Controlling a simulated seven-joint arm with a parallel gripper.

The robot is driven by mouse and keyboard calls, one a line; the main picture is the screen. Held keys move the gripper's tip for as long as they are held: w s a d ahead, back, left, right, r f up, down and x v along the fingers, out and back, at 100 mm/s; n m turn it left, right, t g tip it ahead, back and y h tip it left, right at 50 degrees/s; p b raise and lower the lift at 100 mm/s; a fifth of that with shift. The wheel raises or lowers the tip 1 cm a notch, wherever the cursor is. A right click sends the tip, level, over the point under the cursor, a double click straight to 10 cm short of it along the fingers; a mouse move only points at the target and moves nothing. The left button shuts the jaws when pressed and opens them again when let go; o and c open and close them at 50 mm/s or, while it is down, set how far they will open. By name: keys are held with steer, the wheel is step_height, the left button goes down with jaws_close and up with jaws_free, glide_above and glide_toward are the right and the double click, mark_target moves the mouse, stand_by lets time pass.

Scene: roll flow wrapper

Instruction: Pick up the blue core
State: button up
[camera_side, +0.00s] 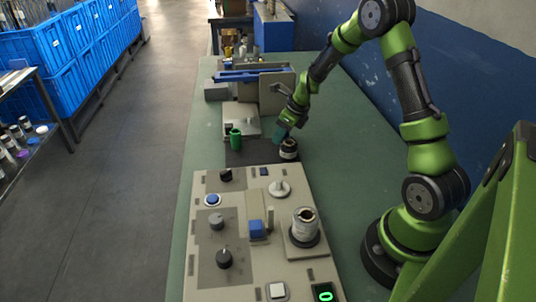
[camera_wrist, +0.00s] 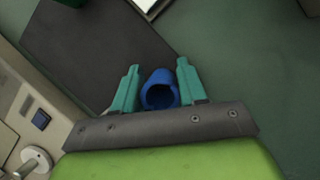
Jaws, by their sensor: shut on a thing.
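The blue core (camera_wrist: 160,90) is a short hollow tube, seen in the wrist view between the two teal fingers of my gripper (camera_wrist: 158,68). My gripper is shut on it, with a finger on each side and the open end of the tube facing the camera. In the side view my gripper (camera_side: 281,131) is low over the far right of the dark mat (camera_side: 249,153). The core is mostly hidden there by the fingers, and I cannot tell whether it touches the surface.
A green core (camera_side: 235,139) stands on the mat's left. A dark roll with a pale band (camera_side: 289,149) is close to my gripper. A control panel (camera_side: 258,272) with knobs and a white roll (camera_side: 304,222) is in front. The wrapper machine (camera_side: 278,91) stands behind.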

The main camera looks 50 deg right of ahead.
steer(key=shift+r, duration=0.1)
step_height(320, 180, up, 10)
steer(key=shift+w+a+f, duration=0.1)
steer(key=shift+w+a, duration=0.05)
steer(key=s+a+r+n+y, duration=0.1)
steer(key=s+a+r+n, duration=0.15)
steer(key=a, duration=0.45)
steer(key=s+a+r+n+y, duration=0.1)
steer(key=s+a+r+n, duration=0.15)
steer(key=a, duration=0.35)
steer(key=shift+s+a+f+n+g+y, duration=0.2)
steer(key=shift+s+a+f+n+g, duration=0.15)
steer(key=shift+s+a+f+n, duration=0.75)
steer(key=shift+s+a+f+n+g+y, duration=0.2)
steer(key=shift+s+a+f+n+g, duration=0.3)
steer(key=shift+s+a+f, duration=0.95)
steer(key=shift+s+a+f+n+g+y, duration=0.25)
steer(key=shift+s+a+f+n, duration=0.75)
steer(key=shift+s, duration=0.5)
steer(key=shift+f, duration=0.6)
steer(key=shift+f, duration=0.25)
steer(key=shift+f, duration=0.5)
